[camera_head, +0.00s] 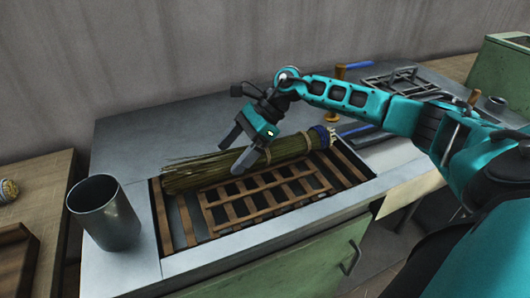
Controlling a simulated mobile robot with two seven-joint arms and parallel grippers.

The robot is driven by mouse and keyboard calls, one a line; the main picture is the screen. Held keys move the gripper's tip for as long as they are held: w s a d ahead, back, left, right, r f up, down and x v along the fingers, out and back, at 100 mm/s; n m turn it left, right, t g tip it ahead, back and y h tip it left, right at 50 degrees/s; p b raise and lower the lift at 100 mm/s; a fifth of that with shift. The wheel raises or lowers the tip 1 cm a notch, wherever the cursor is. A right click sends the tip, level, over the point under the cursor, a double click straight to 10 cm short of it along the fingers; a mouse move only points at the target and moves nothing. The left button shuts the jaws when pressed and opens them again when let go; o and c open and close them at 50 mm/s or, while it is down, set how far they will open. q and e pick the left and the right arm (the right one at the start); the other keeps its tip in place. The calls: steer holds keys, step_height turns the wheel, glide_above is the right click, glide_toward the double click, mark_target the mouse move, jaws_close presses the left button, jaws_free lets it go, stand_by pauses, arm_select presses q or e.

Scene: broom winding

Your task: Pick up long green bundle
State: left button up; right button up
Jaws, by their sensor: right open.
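The long green bundle (205,171) lies across a wooden slatted rack, with its loose ends at the left and a dark blue binding at the right end. My right gripper (235,155) is above the middle of the bundle, its two dark fingers pointing down and left. The fingers are apart. One finger overlaps the bundle in the picture, and I cannot tell whether it touches. My left gripper is not in view.
A grey metal cup (104,214) stands on the counter left of the slatted rack (265,198). The counter behind the bundle is mostly clear.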

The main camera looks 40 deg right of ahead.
steer(key=shift+x, duration=0.9)
steer(key=c, duration=1.1)
steer(key=shift+r, duration=0.15)
